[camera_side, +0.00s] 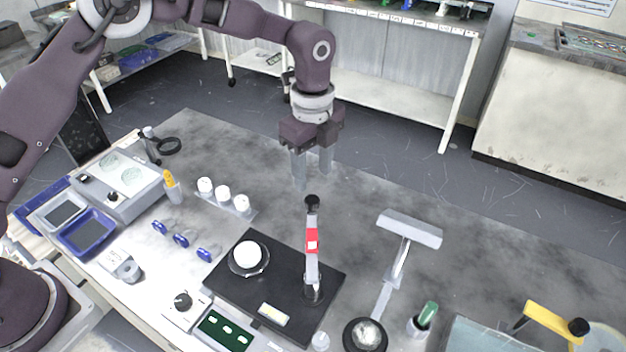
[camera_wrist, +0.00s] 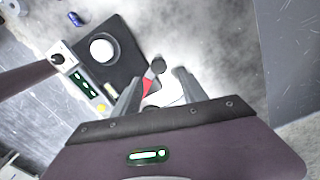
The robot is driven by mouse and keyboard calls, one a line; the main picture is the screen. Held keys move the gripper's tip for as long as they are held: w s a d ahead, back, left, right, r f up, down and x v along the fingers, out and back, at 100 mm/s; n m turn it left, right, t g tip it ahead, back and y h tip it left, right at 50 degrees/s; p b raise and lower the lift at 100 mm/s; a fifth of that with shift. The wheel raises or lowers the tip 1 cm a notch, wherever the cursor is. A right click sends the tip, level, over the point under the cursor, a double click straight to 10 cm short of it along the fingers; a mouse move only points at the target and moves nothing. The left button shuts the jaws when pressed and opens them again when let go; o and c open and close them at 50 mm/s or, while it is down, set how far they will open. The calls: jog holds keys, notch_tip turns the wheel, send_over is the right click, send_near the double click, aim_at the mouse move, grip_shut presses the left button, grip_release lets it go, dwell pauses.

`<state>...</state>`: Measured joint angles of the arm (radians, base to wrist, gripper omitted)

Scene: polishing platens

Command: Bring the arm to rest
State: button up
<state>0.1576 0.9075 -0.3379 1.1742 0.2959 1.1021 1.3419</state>
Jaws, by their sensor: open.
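My gripper (camera_side: 312,168) hangs above the far part of the grey bench (camera_side: 350,195), fingers pointing down. In the side view its two fingers are apart with nothing between them. In the wrist view my gripper (camera_wrist: 160,92) also shows two separate fingers. Between them, lower down, appear the dark knob and red band of an upright post (camera_side: 312,265). I cannot see my gripper touching anything.
The post stands on a black mat (camera_side: 225,270) beside a white round piece (camera_side: 248,255). A lamp (camera_side: 410,228) stands to the right. White cylinders (camera_side: 223,192), blue clips (camera_side: 181,240) and blue trays (camera_side: 87,232) lie to the left. The bench's far part is clear.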

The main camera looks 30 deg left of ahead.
dwell(0.3)
jog(key=s+a+r+n+t, duration=0.2)
jog(key=s+a+r+n, duration=0.3)
jog(key=s+r, duration=0.3)
jog(key=s+a+r+n+t, duration=0.1)
jog(key=s+a+r+n, duration=0.4)
jog(key=r, duration=0.5)
jog(key=s+a+n+t, duration=0.1)
jog(key=s+a+n, duration=0.1)
jog(key=s+n, duration=0.3)
jog(key=s+a+n+t, duration=0.1)
jog(key=s+a+n, duration=0.2)
jog(key=s, duration=1)
jog(key=n, duration=0.3)
jog(key=shift+f+t, duration=0.3)
